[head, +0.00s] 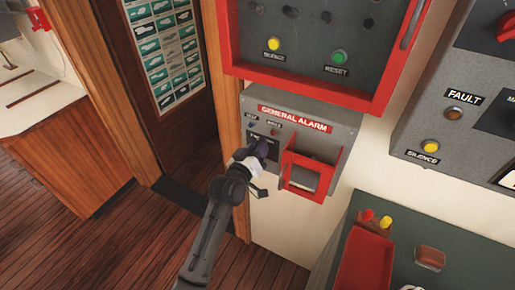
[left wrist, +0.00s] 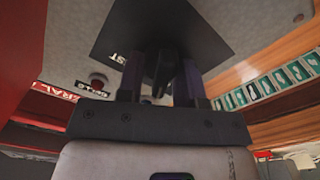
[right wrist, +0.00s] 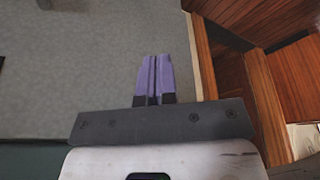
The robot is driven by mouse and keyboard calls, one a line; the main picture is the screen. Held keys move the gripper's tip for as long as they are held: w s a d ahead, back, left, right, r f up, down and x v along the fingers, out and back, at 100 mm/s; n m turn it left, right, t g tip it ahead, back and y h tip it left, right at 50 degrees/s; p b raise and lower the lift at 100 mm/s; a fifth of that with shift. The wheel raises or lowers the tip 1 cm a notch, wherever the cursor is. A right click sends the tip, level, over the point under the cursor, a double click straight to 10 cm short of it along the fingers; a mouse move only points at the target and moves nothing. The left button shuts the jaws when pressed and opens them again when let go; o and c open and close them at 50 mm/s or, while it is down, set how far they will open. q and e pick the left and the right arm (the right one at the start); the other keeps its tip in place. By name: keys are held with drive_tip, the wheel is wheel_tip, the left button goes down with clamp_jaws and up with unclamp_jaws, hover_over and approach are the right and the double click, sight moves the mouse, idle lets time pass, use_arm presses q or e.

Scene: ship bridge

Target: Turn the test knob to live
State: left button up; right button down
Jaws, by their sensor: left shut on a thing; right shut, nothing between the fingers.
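The grey general alarm box (head: 340,125) is on the wall below a red-framed panel. My left gripper (head: 262,150) is at the left part of its face, shut on the test knob. In the left wrist view the dark knob (left wrist: 161,72) sits between the two purple fingers, in front of a black plate (left wrist: 205,35) with a partly visible label ending in "ST". The knob's pointer and the other label words cannot be read. My right gripper (right wrist: 152,62) is shut and empty, and shows only in the right wrist view.
A red flap frame (head: 305,178) stands out from the alarm box just right of my left gripper. A red-framed panel (head: 338,98) is above it. A fault panel (head: 430,105) is at the right. A green counter with a red tray (head: 363,262) is below right.

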use_arm(q)
drive_tip(key=shift+n, duration=0.5)
drive_tip(key=shift+f, duration=0.1)
drive_tip(key=o, duration=0.8)
drive_tip(key=shift+o, duration=0.2)
drive_tip(key=b+v, duration=0.2)
drive_tip(key=v, duration=1.1)
drive_tip(key=shift+s+a, duration=0.2)
drive_tip(key=shift+s, duration=0.15)
